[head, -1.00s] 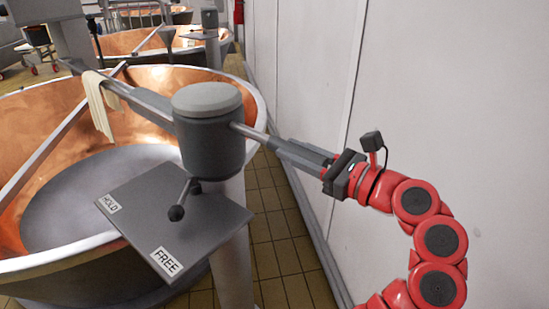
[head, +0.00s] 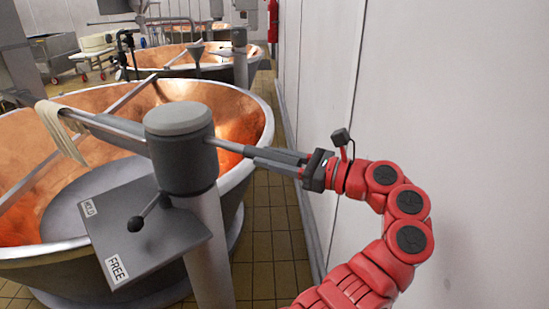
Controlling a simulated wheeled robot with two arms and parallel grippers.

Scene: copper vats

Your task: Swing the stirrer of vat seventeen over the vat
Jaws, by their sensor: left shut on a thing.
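The copper vat (head: 235,128) stands at left, with no number visible. Beside its near right rim is a grey post (head: 209,245) with a round cap (head: 178,118). The stirrer's grey beam (head: 112,131) runs left from the post over the vat; a pale cloth (head: 60,132) hangs over it. A thin bar (head: 226,147) sticks out right from the post. My left gripper (head: 250,156) is shut on this bar. A lever with a black knob (head: 135,224) sits over a plate (head: 165,245) marked HOLD and FREE, pointing nearer FREE. My right gripper is out of view.
A white wall (head: 450,90) runs close along the right side, near my arm. A narrow strip of tiled floor (head: 272,235) lies between post and wall. More copper vats (head: 215,70) and a trolley (head: 62,62) stand behind.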

